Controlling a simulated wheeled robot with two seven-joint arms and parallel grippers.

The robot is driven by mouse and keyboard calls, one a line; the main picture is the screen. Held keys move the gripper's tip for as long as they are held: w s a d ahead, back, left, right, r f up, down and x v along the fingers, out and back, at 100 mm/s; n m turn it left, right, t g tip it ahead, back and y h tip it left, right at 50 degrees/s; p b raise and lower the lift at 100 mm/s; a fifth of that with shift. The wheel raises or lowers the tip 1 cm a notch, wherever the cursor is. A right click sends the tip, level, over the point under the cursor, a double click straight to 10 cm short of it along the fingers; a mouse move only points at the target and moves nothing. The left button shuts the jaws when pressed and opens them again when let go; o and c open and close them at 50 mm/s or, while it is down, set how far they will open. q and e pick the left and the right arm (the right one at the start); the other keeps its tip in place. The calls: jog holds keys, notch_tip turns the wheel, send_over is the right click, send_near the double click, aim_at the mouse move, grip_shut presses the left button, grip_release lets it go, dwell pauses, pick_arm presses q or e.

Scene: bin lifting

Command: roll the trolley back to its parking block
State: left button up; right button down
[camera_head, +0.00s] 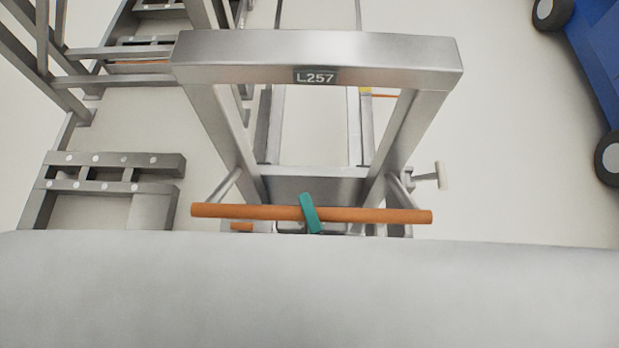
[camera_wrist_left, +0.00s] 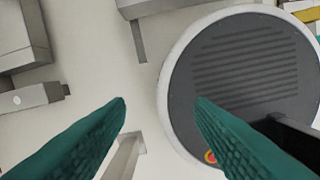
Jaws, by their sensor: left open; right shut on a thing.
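The trolley (camera_head: 320,58) is a grey steel frame labelled L257, with an orange handle bar (camera_head: 250,212) across its near side. My right gripper (camera_head: 311,213), a teal finger in the head view, is shut on the bar near its middle. The rest of that gripper is hidden. My left gripper (camera_wrist_left: 161,102) shows in the left wrist view with its two teal fingers apart and nothing between them. It is not seen in the head view. I cannot tell for sure which thing is the parking block.
A low grey steel frame with pale studs (camera_head: 110,160) stands left of the trolley, with more steel framework (camera_head: 105,82) behind it. A blue wheeled object (camera_head: 597,55) is at the upper right. A pale rounded surface covers the bottom.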

pick_arm(q)
jog(key=shift+s, duration=0.55)
pick_arm(e)
jog(key=shift+s+r, duration=0.2)
jog(key=shift+s, duration=1.95)
jog(key=c, duration=1.1)
grip_release()
jog(key=shift+s+f, duration=0.1)
jog(key=shift+f, duration=0.05)
pick_arm(q)
notch_tip(320, 180, down, 4)
jog(key=b, duration=0.4)
pick_arm(e)
jog(key=v, duration=1.2)
